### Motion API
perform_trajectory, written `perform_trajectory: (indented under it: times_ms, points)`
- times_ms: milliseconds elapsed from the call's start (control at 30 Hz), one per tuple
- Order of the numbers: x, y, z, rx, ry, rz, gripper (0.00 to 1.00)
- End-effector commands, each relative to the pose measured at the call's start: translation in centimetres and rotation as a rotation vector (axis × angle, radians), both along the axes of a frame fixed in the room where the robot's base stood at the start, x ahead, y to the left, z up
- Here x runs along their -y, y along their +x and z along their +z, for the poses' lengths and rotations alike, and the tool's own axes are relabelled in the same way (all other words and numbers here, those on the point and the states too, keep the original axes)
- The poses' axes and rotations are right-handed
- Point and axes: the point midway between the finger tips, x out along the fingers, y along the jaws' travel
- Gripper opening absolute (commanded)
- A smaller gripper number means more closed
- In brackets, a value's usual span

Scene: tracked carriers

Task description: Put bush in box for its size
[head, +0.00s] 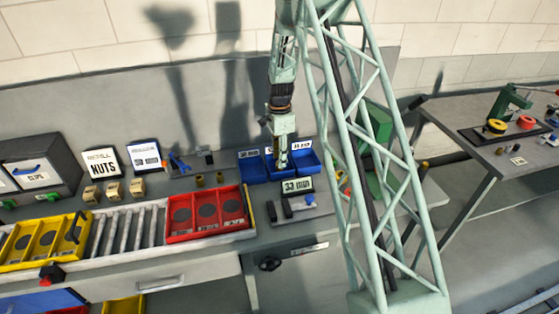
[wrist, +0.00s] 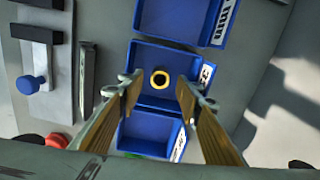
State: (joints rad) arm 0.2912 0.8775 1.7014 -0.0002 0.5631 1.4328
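The bush is a small brass ring (wrist: 160,79) in the wrist view. It appears to lie inside the middle blue box (wrist: 191,61), near its centre, with its hole facing up. My gripper (wrist: 157,90) is open above that box, its fingers apart on either side of the ring and not touching it. In the head view my gripper (head: 282,163) points down at the row of blue boxes and hides part of the middle one. The left box (head: 250,168) and right box (head: 304,160) stand beside it. Box labels are partly hidden or too small to read surely.
A display reading about 32 mm (head: 298,186) stands before the boxes, near a blue-knobbed fixture (head: 309,200). Two brass pieces (head: 210,179) stand left of the boxes. A red tray (head: 205,213) and yellow tray (head: 42,242) sit on the roller track (head: 122,231).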

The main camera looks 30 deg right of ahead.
Motion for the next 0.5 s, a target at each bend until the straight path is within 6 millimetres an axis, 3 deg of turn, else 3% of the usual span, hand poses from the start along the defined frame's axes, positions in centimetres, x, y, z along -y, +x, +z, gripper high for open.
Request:
perform_trajectory:
  times_ms: [500]
  points:
    - [0.0, 0.1, 6.5, 0.002, 0.0, 0.0, 0.32]
